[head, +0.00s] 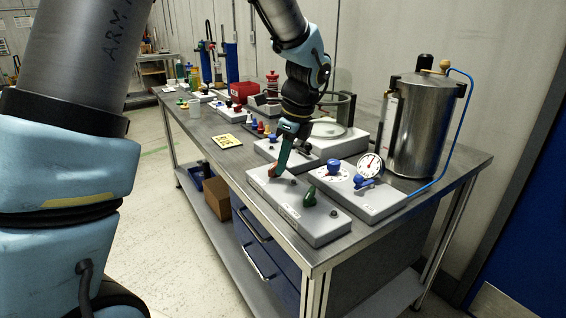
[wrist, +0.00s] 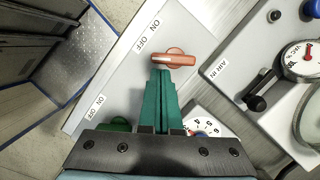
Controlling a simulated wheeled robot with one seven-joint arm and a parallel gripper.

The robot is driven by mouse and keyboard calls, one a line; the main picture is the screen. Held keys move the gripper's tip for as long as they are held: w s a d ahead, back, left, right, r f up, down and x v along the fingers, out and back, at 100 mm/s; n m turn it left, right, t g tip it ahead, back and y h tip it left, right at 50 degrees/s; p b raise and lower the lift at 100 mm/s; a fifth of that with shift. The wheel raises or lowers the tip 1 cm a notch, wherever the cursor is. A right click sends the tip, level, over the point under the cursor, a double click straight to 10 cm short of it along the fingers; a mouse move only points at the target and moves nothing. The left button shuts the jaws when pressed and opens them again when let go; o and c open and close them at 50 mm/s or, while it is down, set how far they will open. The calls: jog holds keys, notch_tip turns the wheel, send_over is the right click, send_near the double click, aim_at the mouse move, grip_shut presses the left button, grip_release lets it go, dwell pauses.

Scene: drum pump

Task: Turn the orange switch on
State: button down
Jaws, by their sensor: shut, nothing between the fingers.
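The orange switch (wrist: 170,58) is a rotary knob on a light grey box (head: 310,220) on the bench. In the wrist view its bar lies roughly crosswise, with a pale mark at its left end nearer the OFF label than the ON label. In the head view the orange switch (head: 272,171) is partly hidden by my fingers. My gripper (head: 277,169) points down at it, shut and empty. In the wrist view the teal fingertips of my gripper (wrist: 160,72) are just below the bar; I cannot tell whether they touch it.
A green switch (head: 309,196) sits on the same box. To the right are a box with a dial gauge (head: 369,165) and blue knobs, and a steel drum (head: 425,125) with a blue hose. Several small items stand farther along the bench (head: 215,150).

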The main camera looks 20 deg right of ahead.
aim_at(269, 169)
jog(key=shift+a+r+m+h+p, duration=0.15)
jog(key=shift+a+m+p, duration=0.1)
jog(key=shift+m+p, duration=0.5)
jog(key=shift+a+f+m+h+p, duration=0.15)
jog(key=shift+a+m+p, duration=0.1)
jog(key=shift+m+p, duration=0.5)
jog(key=shift+a+r+m+t+p, duration=0.1)
jog(key=shift+m+t+p, duration=0.2)
jog(key=shift+m+p, duration=0.15)
jog(key=shift+a+m+h+p, duration=0.25)
jog(key=shift+m+h+p, duration=0.05)
jog(key=shift+m+p, duration=0.6)
jog(key=shift+w+a+m+h+p, duration=0.15)
jog(key=shift+a+m+h+p, duration=0.1)
jog(key=shift+m+p, duration=0.7)
jog(key=shift+w+a+m+h+p, duration=0.2)
jog(key=shift+m+p, duration=0.75)
jog(key=shift+w+a+m+h+p, duration=0.15)
jog(key=shift+a+m+h+p, duration=0.1)
jog(key=shift+m+p, duration=0.7)
dwell(1.0)
jog(key=shift+w+p, duration=0.1)
jog(key=shift+p, duration=0.2)
dwell(0.4)
jog(key=shift+w+d, duration=0.15)
jog(key=shift+d, duration=0.65)
